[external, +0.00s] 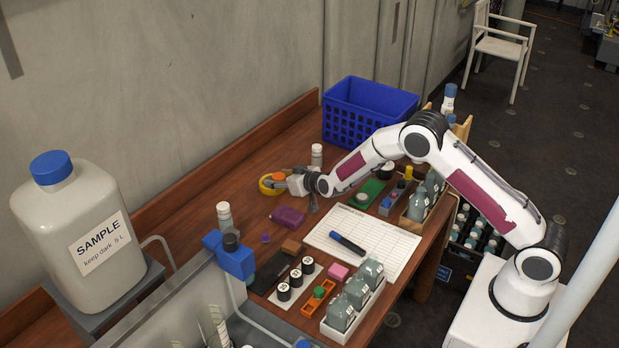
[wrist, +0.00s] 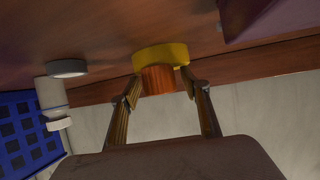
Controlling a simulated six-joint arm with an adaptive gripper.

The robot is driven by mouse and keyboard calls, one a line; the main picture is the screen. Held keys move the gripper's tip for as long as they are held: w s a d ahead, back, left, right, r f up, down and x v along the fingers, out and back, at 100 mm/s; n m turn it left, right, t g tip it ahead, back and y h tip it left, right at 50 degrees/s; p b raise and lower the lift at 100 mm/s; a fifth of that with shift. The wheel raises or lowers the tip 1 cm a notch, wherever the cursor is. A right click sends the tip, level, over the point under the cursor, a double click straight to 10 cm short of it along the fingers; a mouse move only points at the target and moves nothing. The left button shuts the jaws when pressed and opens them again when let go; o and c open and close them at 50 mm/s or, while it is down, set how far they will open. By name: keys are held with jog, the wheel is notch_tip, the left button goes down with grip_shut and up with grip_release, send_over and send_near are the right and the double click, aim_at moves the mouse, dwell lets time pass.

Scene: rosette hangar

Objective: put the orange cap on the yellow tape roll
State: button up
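The yellow tape roll (external: 265,186) lies on the wooden bench near the back wall; it also shows in the wrist view (wrist: 160,54). The orange cap (wrist: 158,80) is at the roll, on the side facing my gripper, and partly covers it in the wrist view. In the external view the cap (external: 279,176) appears at the top of the roll. My gripper (wrist: 161,84) has one finger on each side of the cap, with a narrow gap visible at least on the right side. It looks open. The contact between cap and roll is hidden.
A white-grey cylinder (external: 317,155) stands close behind my gripper, and a blue crate (external: 365,109) is beyond it. A purple block (external: 288,217) lies in front of the roll. A white sheet with a marker (external: 347,242) lies to the right.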

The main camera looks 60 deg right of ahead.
jog(key=shift+r, duration=0.2)
jog(key=v, duration=1.2)
dwell(0.4)
dwell(0.5)
jog(key=s+a+r+n+g+y, duration=0.2)
jog(key=s+a+r+g+y, duration=0.15)
jog(key=s+r, duration=1.4)
jog(key=s+d+f+g+h, duration=0.1)
jog(key=s+d+g, duration=0.1)
jog(key=s, duration=2.8)
jog(key=shift+s+g, duration=0.3)
jog(key=shift+g, duration=0.45)
